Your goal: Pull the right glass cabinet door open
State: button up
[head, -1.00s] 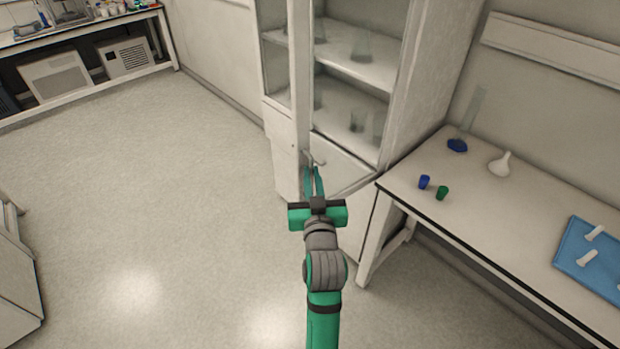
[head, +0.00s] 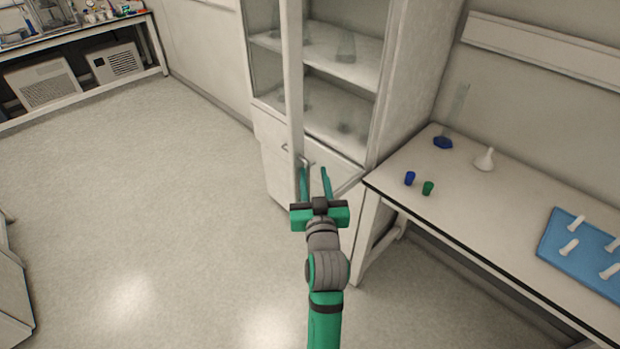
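The cabinet (head: 415,90) stands at top centre with glass-fronted shelves. Its right glass door (head: 293,90) stands partly open, its pale free edge swung out toward me and its lower rail slanting back to the right side. A small grey handle (head: 308,161) sits low on the free edge. My gripper (head: 314,170) is just below and at the handle, its two green fingers spread apart and nothing visibly clamped. I cannot tell whether the handle lies between the fingertips. The left glass door (head: 264,60) appears shut.
Glassware (head: 346,48) stands on the cabinet shelves. A white bench (head: 455,210) is close on the right, with a blue cup (head: 410,178), a green cup (head: 428,188), a white funnel (head: 485,160) and a blue tray (head: 560,267). The floor (head: 150,210) to the left is clear.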

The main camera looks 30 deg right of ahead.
jog(key=shift+w+a+f, duration=0.15)
jog(key=shift+a+f, duration=0.1)
dwell(0.4)
jog(key=shift+r, duration=0.1)
jog(key=v, duration=1)
jog(key=shift+s+a, duration=0.15)
jog(key=shift+s, duration=0.25)
jog(key=s+a+f+n+y, duration=0.2)
jog(key=s+a+f, duration=0.2)
jog(key=a+f, duration=0.35)
jog(key=s+a+f+n+y, duration=0.1)
jog(key=s+a+f+y, duration=0.1)
jog(key=s+a+f, duration=0.45)
jog(key=s+a+f+n+y, duration=0.1)
jog(key=s+a+f+y, duration=0.1)
jog(key=s+a, duration=0.5)
jog(key=s+a+f+n+y, duration=0.1)
jog(key=s+a+f+y, duration=0.1)
jog(key=s+a, duration=0.5)
jog(key=shift+s+f+n, duration=0.3)
jog(key=shift+s+f, duration=0.05)
jog(key=shift+s, duration=0.8)
